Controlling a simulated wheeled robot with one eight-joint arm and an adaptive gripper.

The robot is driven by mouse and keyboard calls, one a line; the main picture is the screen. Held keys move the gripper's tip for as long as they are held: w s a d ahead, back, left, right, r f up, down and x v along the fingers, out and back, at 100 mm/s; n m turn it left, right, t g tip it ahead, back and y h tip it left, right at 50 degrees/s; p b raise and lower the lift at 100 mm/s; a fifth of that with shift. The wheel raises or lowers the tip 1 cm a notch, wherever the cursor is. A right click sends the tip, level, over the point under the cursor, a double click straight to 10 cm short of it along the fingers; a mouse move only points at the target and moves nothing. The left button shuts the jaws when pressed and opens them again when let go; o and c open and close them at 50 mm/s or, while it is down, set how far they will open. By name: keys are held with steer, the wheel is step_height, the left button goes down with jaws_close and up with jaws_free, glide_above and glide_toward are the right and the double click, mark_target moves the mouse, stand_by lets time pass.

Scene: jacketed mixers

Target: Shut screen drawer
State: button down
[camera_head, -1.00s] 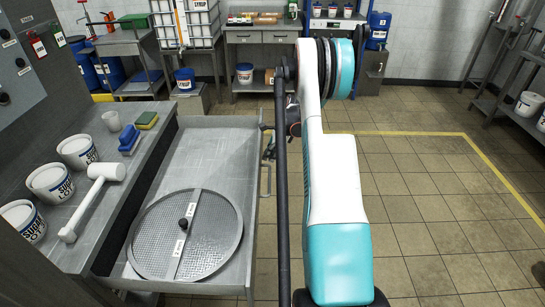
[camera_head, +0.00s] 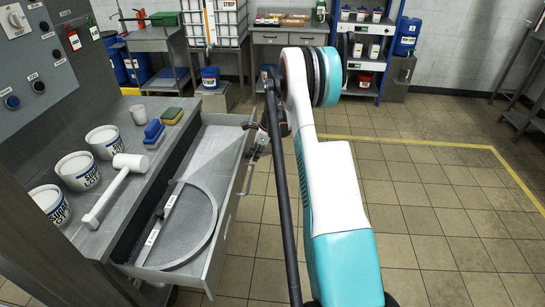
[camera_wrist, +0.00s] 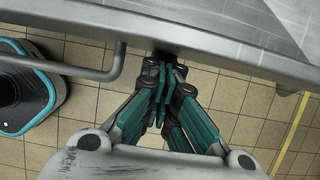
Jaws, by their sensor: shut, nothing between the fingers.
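The grey metal screen drawer (camera_head: 226,226) is partly open, sticking out to the right from under the counter. A round mesh screen (camera_head: 195,220) with a black knob lies in it, its left part hidden beneath the counter. The drawer's bar handle (camera_wrist: 118,62) shows at the left in the wrist view. My gripper (camera_wrist: 162,62) is shut and empty, with its fingertips at the drawer's front, to the right of the handle. They seem to touch the front. In the head view my gripper (camera_head: 254,152) is small and partly hidden by my arm.
The counter (camera_head: 100,235) above the drawer holds white tubs (camera_head: 77,170), a white mallet (camera_head: 116,187), a cup (camera_head: 138,114), a blue brush (camera_head: 154,133) and a sponge (camera_head: 172,115). Shelves and benches line the back wall. Tiled floor (camera_head: 435,215) at the right is clear.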

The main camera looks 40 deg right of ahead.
glide_above(197, 160)
steer(key=w+a, duration=0.1)
steer(key=w, duration=0.1)
steer(key=shift+s+a, duration=0.1)
steer(key=shift+s, duration=0.15)
stand_by(0.3)
steer(key=shift+s+d, duration=0.25)
steer(key=shift+d, duration=0.05)
steer(key=shift+s+d, duration=1.05)
steer(key=shift+s, duration=0.1)
steer(key=p+v, duration=0.3)
steer(key=v, duration=0.7)
steer(key=shift+s, duration=0.15)
